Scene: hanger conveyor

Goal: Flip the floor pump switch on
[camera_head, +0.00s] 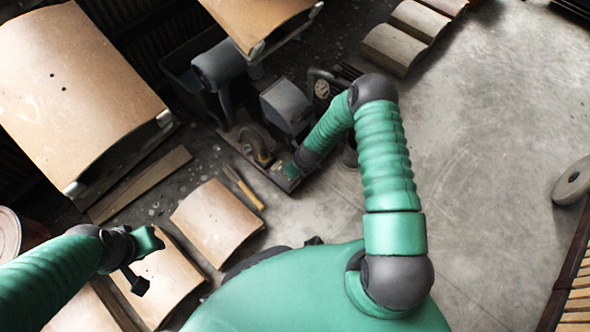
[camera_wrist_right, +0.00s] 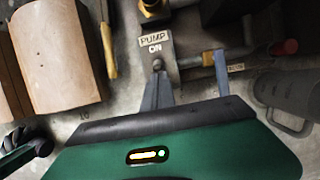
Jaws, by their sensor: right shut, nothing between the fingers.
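The floor pump (camera_head: 285,107) stands on a dark base plate in the upper middle of the head view. In the right wrist view, a grey plate (camera_wrist_right: 154,42) reads "PUMP ON". A small round switch knob (camera_wrist_right: 157,64) sits just below the word ON. My right gripper (camera_wrist_right: 158,80) is shut and empty, its tips right at the knob; I cannot tell whether they touch it. In the head view my right gripper (camera_head: 291,170) is small at the base plate's near edge. My left gripper (camera_head: 142,262) hangs at lower left, away from the pump; its fingers are unclear.
A yellow-handled tool (camera_head: 243,188) and a curved tan panel (camera_head: 217,222) lie left of the pump. Open concrete floor (camera_head: 490,120) spreads to the right.

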